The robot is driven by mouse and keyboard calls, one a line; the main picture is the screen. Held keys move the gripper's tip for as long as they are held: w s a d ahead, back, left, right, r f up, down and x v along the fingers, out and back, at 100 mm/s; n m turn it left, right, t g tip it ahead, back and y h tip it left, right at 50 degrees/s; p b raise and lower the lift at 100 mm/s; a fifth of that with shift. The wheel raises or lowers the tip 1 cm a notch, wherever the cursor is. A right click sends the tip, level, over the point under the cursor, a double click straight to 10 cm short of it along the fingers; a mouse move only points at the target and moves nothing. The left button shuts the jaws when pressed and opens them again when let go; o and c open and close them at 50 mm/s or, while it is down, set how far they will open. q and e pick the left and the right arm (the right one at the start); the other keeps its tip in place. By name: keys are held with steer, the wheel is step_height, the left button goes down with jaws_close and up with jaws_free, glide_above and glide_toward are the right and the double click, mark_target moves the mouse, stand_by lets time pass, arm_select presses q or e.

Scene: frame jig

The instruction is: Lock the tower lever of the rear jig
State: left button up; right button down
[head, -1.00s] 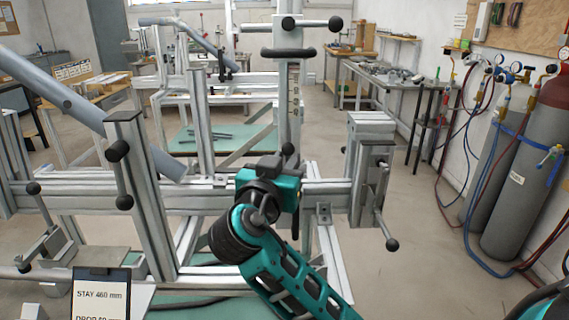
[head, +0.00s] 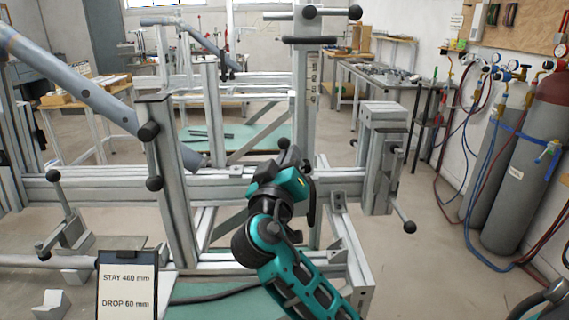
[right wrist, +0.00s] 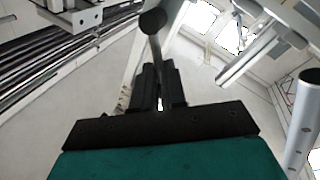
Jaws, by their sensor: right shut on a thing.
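The tower is an upright grey metal post (head: 305,95) with a crossbar and black knobs on top, standing on the horizontal beam. A lever with a black ball knob (head: 283,143) shows in front of the tower's foot, just to its left. My right gripper (head: 287,162) reaches up to it from below right. The right wrist view shows its two black fingers (right wrist: 158,75) shut on the lever's stem, with the ball knob (right wrist: 153,20) standing out beyond the tips. The lever's pivot is hidden. My left gripper is not in view.
A slanted blue-grey tube (head: 85,90) and a post with black-knobbed levers (head: 168,185) stand left. A clamp block (head: 384,140) with a lever is at the right end. A sign (head: 127,287) stands lower left. Gas cylinders (head: 520,180) stand right. Floor between is clear.

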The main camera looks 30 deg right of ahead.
arm_select(q)
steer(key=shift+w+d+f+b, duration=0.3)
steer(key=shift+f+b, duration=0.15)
steer(key=shift+b, duration=0.4)
arm_select(e)
steer(key=f+n+t+y, duration=0.1)
steer(key=n, duration=0.3)
steer(key=a+f+n+t+y, duration=0.1)
steer(key=n+t, duration=0.1)
steer(key=n, duration=0.3)
steer(key=f+n+t+y, duration=0.1)
steer(key=n, duration=0.3)
steer(key=shift+w+a+f+n+t, duration=0.2)
steer(key=shift+w+f+n+t, duration=0.2)
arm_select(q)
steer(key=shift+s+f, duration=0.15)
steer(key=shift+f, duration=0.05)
arm_select(e)
steer(key=shift+f, duration=0.15)
steer(key=c, duration=1.2)
jaws_free()
steer(key=shift+a+f, duration=0.1)
steer(key=shift+a, duration=0.05)
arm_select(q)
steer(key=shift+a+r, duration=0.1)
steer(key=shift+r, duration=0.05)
